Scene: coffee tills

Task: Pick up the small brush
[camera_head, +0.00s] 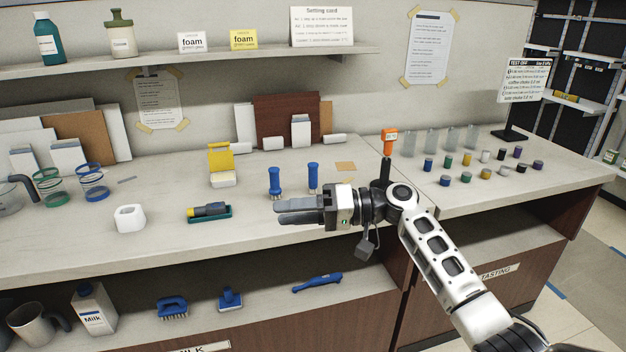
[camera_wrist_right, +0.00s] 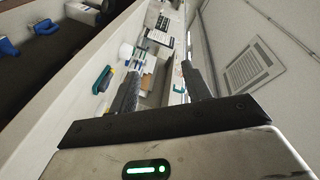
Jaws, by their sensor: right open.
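Several blue brush-like tools lie on the lower shelf in the head view: a wide scrub brush with bristles (camera_head: 172,307), a smaller upright-handled one (camera_head: 230,300) and a long thin one (camera_head: 317,283). The smaller one seems the best match for the small brush; its bristles are hard to make out. My right gripper (camera_head: 281,210) is open and empty, over the counter, above and apart from these tools. Its two fingers (camera_wrist_right: 161,88) show apart in the right wrist view, with blue items (camera_wrist_right: 45,27) at the upper left. My left gripper is not in view.
Two blue upright-handled tools (camera_head: 274,181) stand on the counter just behind my right gripper. A green tray (camera_head: 222,215) with a yellow and dark tool and a white cup (camera_head: 130,218) are left of it. The counter edge overhangs the lower shelf; a milk carton (camera_head: 93,308) stands there.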

